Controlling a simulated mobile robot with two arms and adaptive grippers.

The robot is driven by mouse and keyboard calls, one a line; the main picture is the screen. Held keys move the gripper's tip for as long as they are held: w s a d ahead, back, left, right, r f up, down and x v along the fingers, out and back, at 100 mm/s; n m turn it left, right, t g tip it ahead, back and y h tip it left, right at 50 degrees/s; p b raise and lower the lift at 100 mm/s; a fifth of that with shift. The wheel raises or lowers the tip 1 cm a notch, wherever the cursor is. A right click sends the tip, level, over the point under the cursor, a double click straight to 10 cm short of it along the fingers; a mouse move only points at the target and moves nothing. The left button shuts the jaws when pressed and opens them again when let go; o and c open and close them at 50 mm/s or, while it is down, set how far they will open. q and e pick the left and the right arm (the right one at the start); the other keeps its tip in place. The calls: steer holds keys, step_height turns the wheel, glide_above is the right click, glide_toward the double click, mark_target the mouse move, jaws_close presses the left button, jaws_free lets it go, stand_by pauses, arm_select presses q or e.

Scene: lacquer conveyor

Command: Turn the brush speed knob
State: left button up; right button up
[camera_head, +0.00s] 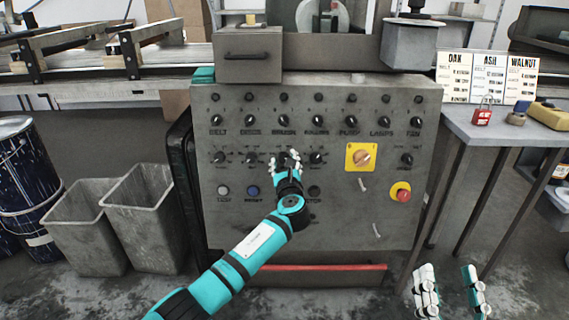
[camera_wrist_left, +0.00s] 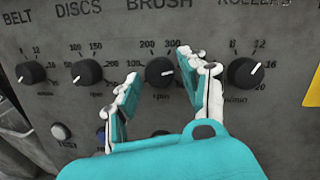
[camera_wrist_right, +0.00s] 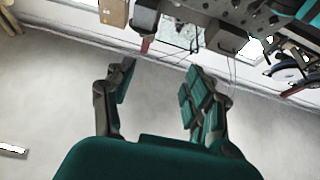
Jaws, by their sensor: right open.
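The brush speed knob (camera_wrist_left: 160,72) is black and round, under the word BRUSH on the grey control panel (camera_head: 335,225). Its white mark points right in the left wrist view. My left gripper (camera_head: 286,158) is at the panel and covers this knob in the head view. In the left wrist view my left gripper (camera_wrist_left: 158,68) is open, with a finger on each side of the knob. The right finger is close to it; I cannot tell whether it touches. My right gripper (camera_head: 448,268) is open and empty at the lower right, away from the panel.
Similar knobs sit beside it, marked for belt (camera_wrist_left: 31,73), discs (camera_wrist_left: 87,72) and, at right, rollers (camera_wrist_left: 245,72). A yellow-plated orange switch (camera_head: 361,157) and a red stop button (camera_head: 401,192) are further right. A side table (camera_head: 490,130) stands right, grey bins (camera_head: 145,205) left.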

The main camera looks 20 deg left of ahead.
arm_select(q)
jaws_close()
